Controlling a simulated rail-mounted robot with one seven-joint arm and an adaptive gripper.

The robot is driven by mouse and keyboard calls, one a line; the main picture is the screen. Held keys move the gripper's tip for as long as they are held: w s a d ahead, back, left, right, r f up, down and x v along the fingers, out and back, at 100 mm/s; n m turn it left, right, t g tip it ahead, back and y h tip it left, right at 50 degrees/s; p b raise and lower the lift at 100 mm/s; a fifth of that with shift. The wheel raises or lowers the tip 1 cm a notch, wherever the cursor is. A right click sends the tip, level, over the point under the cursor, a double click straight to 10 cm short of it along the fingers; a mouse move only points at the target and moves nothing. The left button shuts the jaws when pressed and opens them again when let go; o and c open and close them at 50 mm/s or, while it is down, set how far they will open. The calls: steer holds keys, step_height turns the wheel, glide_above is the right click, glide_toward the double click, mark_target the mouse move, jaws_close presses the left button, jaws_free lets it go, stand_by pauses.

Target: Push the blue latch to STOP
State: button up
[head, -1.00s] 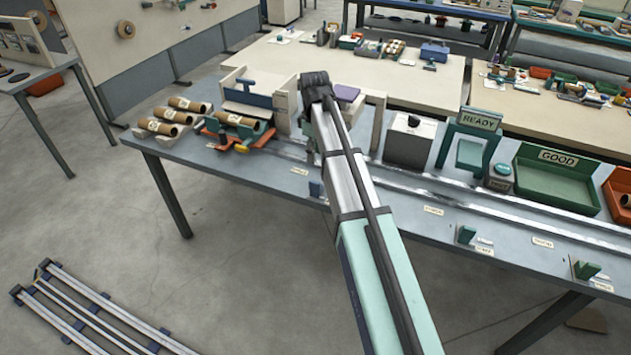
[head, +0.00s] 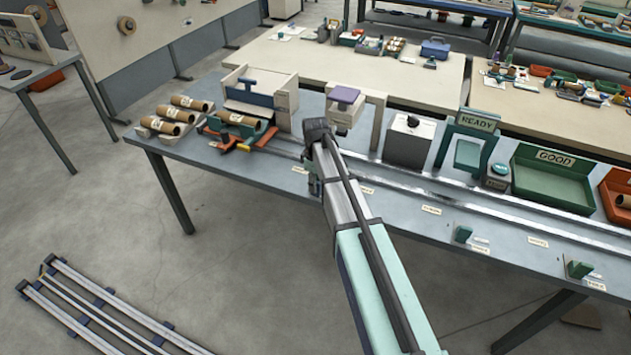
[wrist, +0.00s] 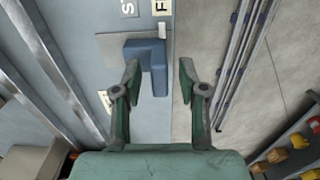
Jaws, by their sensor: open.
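The blue latch (wrist: 151,62) shows in the wrist view as an L-shaped block on a grey plate (wrist: 112,45) near the bench edge. My gripper (wrist: 160,78) is open, with its two green fingers pointing towards the latch. The latch's lower arm lies between the fingertips in the picture, closer to the left finger; I cannot tell whether they touch. Two cut-off labels, one starting with S (wrist: 129,8) and one with F (wrist: 162,7), lie beyond the latch. In the head view my gripper (head: 314,186) is at the bench's front edge and hides the latch.
The grey bench (head: 400,215) carries a long metal rail behind my gripper. Small green blocks (head: 463,234) sit along the front edge.

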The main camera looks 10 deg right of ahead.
jaws_close()
steer(key=w+d, duration=0.1)
steer(key=w, duration=0.1)
steer(key=w+d, duration=0.1)
steer(key=shift+w+d, duration=0.3)
steer(key=shift+w, duration=0.1)
jaws_free()
step_height(320, 180, up, 12)
stand_by(0.6)
